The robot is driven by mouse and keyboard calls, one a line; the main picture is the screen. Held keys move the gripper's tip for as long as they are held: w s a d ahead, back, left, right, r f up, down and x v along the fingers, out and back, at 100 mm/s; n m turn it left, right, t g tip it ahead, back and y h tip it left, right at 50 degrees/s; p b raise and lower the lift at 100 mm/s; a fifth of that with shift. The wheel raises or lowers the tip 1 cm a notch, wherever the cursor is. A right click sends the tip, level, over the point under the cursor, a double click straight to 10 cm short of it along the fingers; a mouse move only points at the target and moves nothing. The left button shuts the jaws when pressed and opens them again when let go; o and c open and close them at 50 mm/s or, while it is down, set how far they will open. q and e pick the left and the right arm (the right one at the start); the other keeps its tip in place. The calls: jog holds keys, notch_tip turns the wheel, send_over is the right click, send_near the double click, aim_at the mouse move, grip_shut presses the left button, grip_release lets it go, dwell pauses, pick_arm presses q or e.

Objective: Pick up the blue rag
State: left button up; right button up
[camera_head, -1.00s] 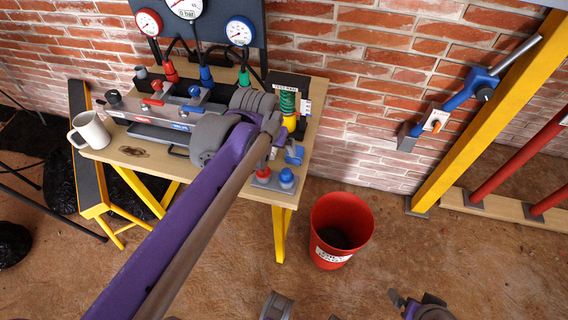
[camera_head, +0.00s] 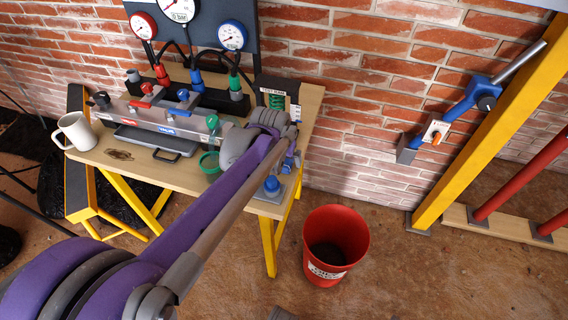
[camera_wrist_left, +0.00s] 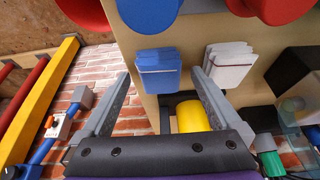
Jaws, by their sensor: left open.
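The blue rag (camera_wrist_left: 158,75) is a folded stack near the table edge in the left wrist view. In the head view a bit of blue shows beside my arm at the table's right edge, largely hidden by it. My left gripper (camera_wrist_left: 160,78) is open, its fingers to either side of the blue rag in the picture. Nothing is gripped, and I cannot tell how far the fingertips are from the rag. In the head view the left gripper (camera_head: 291,143) is over the right end of the table. My right gripper is not in view.
A folded white rag (camera_wrist_left: 229,66) lies right of the blue one. A blue knob (camera_head: 271,184), a green spring (camera_head: 277,101) and a gauge rig (camera_head: 165,112) stand on the table (camera_head: 185,180). A white mug (camera_head: 75,131) is at left. A red bucket (camera_head: 336,243) stands on the floor.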

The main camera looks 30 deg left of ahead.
aim_at(283, 161)
pick_arm(q)
jog(key=shift+f, duration=0.25)
jog(key=shift+c, duration=0.3)
jog(key=shift+r, duration=0.1)
jog(key=c, duration=1.4)
notch_tip(283, 161, up, 10)
jog(key=p, duration=0.2)
jog(key=shift+p, duration=0.3)
